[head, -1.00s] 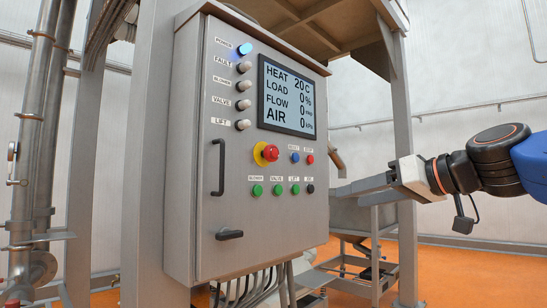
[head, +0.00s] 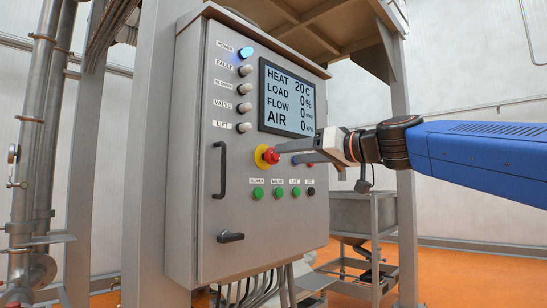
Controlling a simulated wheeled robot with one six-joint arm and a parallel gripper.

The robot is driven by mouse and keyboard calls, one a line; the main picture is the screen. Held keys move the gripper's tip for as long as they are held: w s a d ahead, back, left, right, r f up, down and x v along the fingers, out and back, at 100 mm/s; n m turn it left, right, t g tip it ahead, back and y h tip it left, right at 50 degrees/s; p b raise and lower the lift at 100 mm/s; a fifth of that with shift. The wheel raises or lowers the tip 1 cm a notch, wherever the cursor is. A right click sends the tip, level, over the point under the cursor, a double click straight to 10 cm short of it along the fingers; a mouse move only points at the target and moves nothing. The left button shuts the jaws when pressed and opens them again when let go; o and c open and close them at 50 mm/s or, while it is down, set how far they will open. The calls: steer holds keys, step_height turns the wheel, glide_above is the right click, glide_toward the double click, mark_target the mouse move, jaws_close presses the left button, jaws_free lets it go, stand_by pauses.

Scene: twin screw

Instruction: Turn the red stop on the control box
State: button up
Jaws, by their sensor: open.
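The red stop (head: 265,156) is a round red mushroom button on a yellow ring on the front of the grey control box (head: 200,180), below the screen. My gripper (head: 286,155) has come in from the right, in front of the box. Its fingers are open. One fingertip reaches the right side of the red stop in the picture and the other ends lower right of it. I cannot tell whether a finger touches the stop. The arm hides most of the small blue and red buttons right of the stop.
The screen (head: 286,98) above the stop reads heat, load, flow and air. Several green buttons (head: 277,192) and a black one (head: 311,191) sit below. A door handle (head: 219,171) stands out to the left. A steel post (head: 404,220) stands behind my arm.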

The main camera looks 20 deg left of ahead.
mark_target(276, 156)
steer(key=x, duration=0.7)
steer(key=shift+w+a, duration=0.15)
steer(key=shift+a, duration=0.2)
steer(key=c, duration=1)
